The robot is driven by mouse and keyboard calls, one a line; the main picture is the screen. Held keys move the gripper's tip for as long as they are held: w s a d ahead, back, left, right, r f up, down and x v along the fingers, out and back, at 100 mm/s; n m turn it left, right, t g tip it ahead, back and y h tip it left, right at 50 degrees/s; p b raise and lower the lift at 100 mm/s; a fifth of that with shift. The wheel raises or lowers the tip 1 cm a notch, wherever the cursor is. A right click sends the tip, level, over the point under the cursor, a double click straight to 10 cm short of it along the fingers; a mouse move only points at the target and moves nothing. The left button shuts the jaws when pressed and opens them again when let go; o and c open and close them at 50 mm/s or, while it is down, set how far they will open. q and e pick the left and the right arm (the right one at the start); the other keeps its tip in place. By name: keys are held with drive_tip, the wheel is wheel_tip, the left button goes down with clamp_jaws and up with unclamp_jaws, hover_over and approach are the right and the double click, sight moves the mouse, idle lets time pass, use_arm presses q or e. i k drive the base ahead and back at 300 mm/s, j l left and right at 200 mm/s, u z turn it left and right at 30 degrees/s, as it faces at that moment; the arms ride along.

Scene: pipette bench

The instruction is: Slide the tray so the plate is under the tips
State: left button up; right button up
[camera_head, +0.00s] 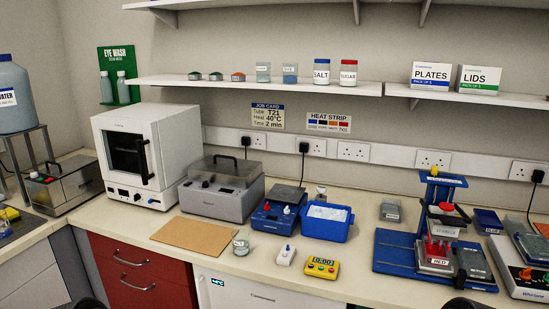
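A blue stand (442,182) rises from a wide blue base (393,255) on the right of the bench. A white head block (443,228) with a red knob (447,208) is mounted on it. Small red pieces (436,246) show below the block, close above a pale tray (434,268) with a label reading RED. I cannot tell tips from plate wells at this size. Neither gripper can be made out; dark rounded shapes at the bottom edge, left and right, are probably parts of my arms.
A dark block (472,262) stands right of the tray. A balance-like device (523,275) is at the far right. A yellow timer (322,264), white device (286,255) and blue ice box (328,229) stand to the left. The blue base's left part is bare.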

sight(459, 276)
drive_tip(key=z, duration=1.25)
